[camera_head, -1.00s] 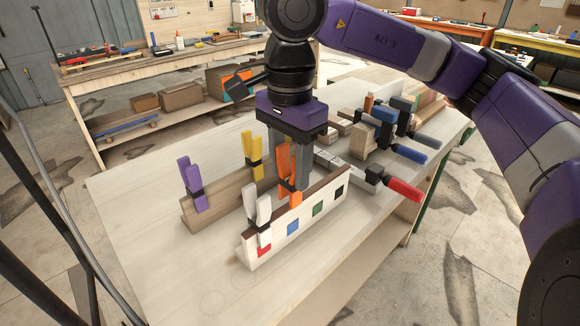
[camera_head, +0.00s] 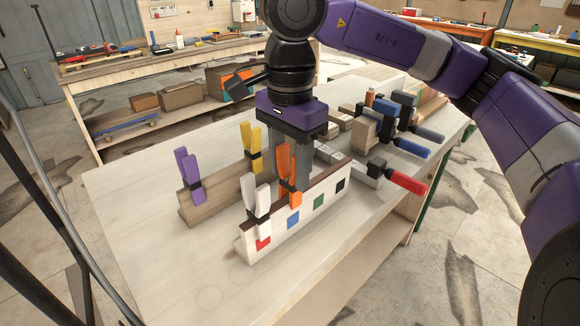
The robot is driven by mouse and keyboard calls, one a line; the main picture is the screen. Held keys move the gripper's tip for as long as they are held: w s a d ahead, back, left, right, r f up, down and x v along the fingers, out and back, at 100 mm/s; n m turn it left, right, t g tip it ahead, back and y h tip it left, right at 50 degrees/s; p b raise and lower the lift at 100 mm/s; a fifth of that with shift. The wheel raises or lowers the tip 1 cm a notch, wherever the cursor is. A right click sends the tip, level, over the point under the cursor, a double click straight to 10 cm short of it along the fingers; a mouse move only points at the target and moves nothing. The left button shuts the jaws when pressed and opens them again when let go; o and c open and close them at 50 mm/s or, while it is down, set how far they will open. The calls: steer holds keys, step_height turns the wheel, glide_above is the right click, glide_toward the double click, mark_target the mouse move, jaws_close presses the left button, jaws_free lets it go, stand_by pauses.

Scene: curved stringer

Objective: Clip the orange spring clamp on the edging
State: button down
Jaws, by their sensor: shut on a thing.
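The orange spring clamp (camera_head: 284,165) is upright, with my gripper (camera_head: 303,178) shut on it. Its lower end overlaps the top edge of the edging, a dark brown strip (camera_head: 329,177) along a white-faced curved board (camera_head: 308,217), just above the blue square (camera_head: 293,219). Whether its jaws straddle the strip or press on it I cannot tell, as the gripper finger hides part of it. A white clamp (camera_head: 256,200) sits on the same board above the red square (camera_head: 263,243).
A purple clamp (camera_head: 188,175) and a yellow clamp (camera_head: 251,148) stand on a wooden piece (camera_head: 215,192) behind. Red-handled (camera_head: 407,182) and blue-handled (camera_head: 411,148) clamps lie at the right. The front left of the tabletop (camera_head: 165,265) is clear.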

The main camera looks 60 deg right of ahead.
steer(key=shift+f+b, duration=1.15)
steer(key=shift+b, duration=0.55)
steer(key=c, duration=0.7)
jaws_free()
steer(key=shift+r, duration=0.15)
step_height(320, 180, up, 8)
steer(key=shift+f, duration=0.2)
